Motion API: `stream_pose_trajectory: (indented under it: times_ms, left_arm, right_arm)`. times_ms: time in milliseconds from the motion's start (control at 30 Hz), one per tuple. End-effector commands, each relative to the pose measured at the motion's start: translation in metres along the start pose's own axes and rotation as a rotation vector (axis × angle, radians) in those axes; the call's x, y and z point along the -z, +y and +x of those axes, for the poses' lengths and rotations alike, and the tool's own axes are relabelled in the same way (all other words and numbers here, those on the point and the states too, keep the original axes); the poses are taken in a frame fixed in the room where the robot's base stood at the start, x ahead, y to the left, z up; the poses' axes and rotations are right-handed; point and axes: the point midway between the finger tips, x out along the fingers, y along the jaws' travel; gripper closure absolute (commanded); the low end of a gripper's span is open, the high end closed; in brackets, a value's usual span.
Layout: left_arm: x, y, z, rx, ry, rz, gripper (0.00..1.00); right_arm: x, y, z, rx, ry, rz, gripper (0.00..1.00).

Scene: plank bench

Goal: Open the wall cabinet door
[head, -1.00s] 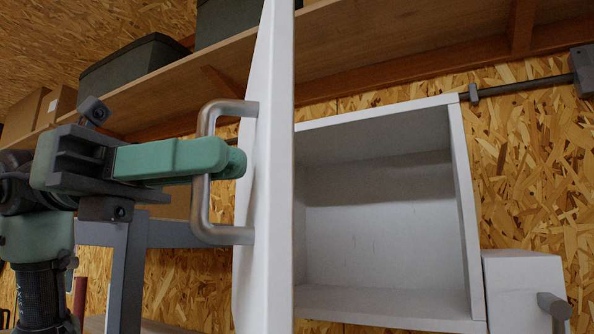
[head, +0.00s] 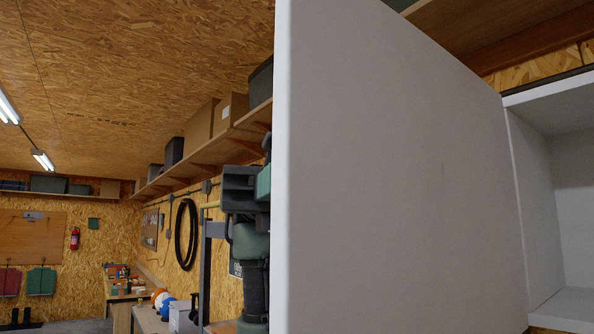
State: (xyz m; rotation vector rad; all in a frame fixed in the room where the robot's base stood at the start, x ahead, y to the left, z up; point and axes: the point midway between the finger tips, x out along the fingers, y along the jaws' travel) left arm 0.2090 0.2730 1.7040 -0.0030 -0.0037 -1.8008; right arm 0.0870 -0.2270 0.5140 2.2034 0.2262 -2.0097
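The white wall cabinet door (head: 400,180) stands wide open and fills the middle of the head view, with its inner face towards me. Behind it at the right, part of the white cabinet's empty interior (head: 572,200) shows. My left gripper (head: 263,184) is mostly hidden behind the door's free edge; only its dark body and a bit of a green finger show. The door handle and the fingertips are hidden by the door, so I cannot see whether they touch. My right gripper is not in view.
A wooden shelf (head: 200,155) with boxes runs along the wall at the left. A bench (head: 150,318) with several items, a coiled black hose (head: 186,235) and a fire extinguisher (head: 75,238) are farther back. Floor shows at the lower left.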

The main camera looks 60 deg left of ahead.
Motion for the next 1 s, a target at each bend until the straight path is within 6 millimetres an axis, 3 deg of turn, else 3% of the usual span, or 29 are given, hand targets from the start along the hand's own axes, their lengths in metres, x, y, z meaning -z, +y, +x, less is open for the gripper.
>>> stream_pose_trajectory:
  times_ms: [567,600,1000]
  left_arm:
    - [0.0014,0.0013,0.0001,-0.001,0.006,-0.001,1.00]
    - [0.0013,0.0013,0.0001,-0.001,0.005,-0.001,0.79]
    - [0.0006,0.0014,-0.0061,-0.002,0.001,-0.001,0.79]
  right_arm:
    - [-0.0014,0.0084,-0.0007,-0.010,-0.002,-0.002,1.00]
    - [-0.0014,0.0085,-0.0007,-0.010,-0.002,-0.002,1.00]
    - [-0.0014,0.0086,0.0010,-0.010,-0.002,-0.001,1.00]
